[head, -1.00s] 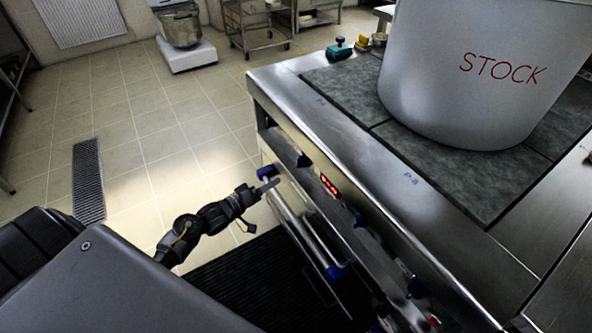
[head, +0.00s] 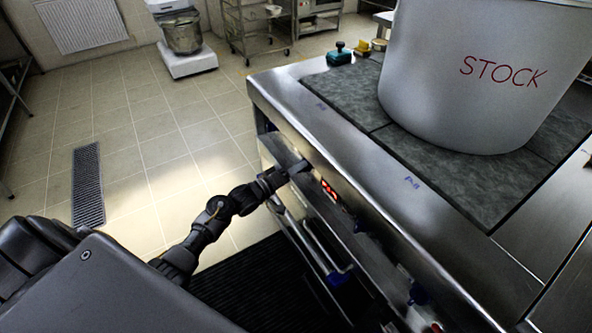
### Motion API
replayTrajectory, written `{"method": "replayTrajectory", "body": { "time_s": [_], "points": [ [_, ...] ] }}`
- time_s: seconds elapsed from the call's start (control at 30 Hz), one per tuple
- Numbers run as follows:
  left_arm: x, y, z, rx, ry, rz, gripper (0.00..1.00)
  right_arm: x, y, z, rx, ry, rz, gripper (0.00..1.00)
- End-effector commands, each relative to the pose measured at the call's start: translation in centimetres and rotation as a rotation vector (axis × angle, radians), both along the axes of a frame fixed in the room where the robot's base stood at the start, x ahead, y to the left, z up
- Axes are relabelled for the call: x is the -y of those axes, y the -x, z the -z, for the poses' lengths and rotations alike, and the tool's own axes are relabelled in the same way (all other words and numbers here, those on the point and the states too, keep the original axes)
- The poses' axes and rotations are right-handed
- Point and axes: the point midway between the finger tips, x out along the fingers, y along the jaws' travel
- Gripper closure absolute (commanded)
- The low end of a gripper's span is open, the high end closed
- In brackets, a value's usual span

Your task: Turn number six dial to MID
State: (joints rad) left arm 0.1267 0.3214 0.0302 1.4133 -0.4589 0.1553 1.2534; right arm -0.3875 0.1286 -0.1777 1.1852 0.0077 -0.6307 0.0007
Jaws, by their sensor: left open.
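The stove's front panel (head: 385,262) carries dark blue dials and a small red lit display (head: 329,190). One dial (head: 361,223) sits just past the display, and another blue dial (head: 418,292) is nearer to me. My left gripper (head: 293,169) is open at the panel, left of the display, over the spot of the far dial. It hides that dial, so I cannot tell whether the fingers touch it or where it points. I cannot read any dial numbers or a MID mark. My right gripper is not in view.
A large stockpot (head: 470,75) marked STOCK stands on the grey cooktop (head: 345,85). An oven handle (head: 325,256) runs below the panel. A teal object (head: 339,57) lies at the stove's far edge.

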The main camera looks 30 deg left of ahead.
Motion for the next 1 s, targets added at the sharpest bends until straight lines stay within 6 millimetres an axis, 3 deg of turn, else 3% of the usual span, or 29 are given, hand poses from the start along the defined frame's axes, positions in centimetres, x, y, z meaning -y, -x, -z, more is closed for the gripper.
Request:
{"method": "replayTrajectory", "body": {
  "time_s": [0.33,0.67,1.0],
  "points": [
    [0.21,-0.42,-0.02,0.000,0.000,0.000,0.42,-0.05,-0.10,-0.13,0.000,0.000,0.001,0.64],
    [0.21,-0.40,-0.02,0.001,0.000,0.001,0.84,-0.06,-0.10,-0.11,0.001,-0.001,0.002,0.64],
    [0.23,-0.38,0.03,0.025,-0.042,0.001,0.86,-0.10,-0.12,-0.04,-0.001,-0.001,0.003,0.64]
  ]
}}
